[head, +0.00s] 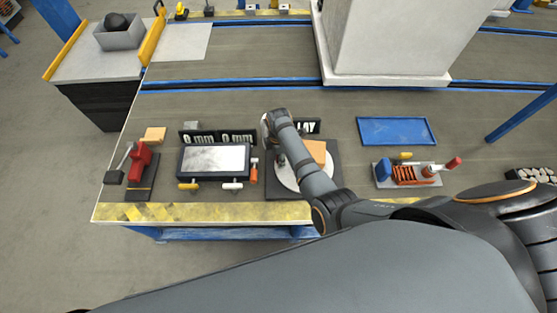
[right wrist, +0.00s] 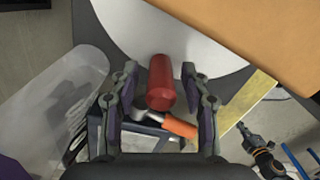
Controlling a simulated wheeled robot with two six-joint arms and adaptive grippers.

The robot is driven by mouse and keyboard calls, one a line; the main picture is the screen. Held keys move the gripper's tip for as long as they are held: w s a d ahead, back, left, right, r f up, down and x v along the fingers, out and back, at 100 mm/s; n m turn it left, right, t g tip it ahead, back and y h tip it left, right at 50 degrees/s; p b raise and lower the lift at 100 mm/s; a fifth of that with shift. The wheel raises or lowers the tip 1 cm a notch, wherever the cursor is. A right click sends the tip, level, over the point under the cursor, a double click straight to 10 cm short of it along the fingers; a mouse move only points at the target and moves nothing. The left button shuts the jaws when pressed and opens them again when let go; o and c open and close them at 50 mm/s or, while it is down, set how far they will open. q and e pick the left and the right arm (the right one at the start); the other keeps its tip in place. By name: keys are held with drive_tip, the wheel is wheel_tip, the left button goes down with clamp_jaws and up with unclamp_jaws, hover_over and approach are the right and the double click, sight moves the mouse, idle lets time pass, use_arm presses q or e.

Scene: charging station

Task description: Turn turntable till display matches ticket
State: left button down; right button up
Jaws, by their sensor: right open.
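The turntable is a pale round disc (head: 287,177) on a dark square base (head: 275,190). A tan block (head: 316,151) sits on it, and my right arm hides much of both. In the right wrist view the disc (right wrist: 165,35) and block (right wrist: 255,35) fill the top. My right gripper (right wrist: 159,75) is open, with a red cylinder (right wrist: 161,82) between its fingers, no clear grip showing. I cannot make out a ticket. My left gripper is out of view.
A dark-framed pale panel (head: 213,158) stands left of the turntable, beside an orange-handled tool (head: 254,172). A red clamp-like device (head: 140,162) is farther left. A blue tray (head: 396,131) and a tool rack (head: 408,174) lie right. A white column (head: 395,40) rises behind.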

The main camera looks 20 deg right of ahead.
drive_tip(key=shift+r, duration=0.15)
clamp_jaws()
drive_tip(key=shift+s, duration=0.1)
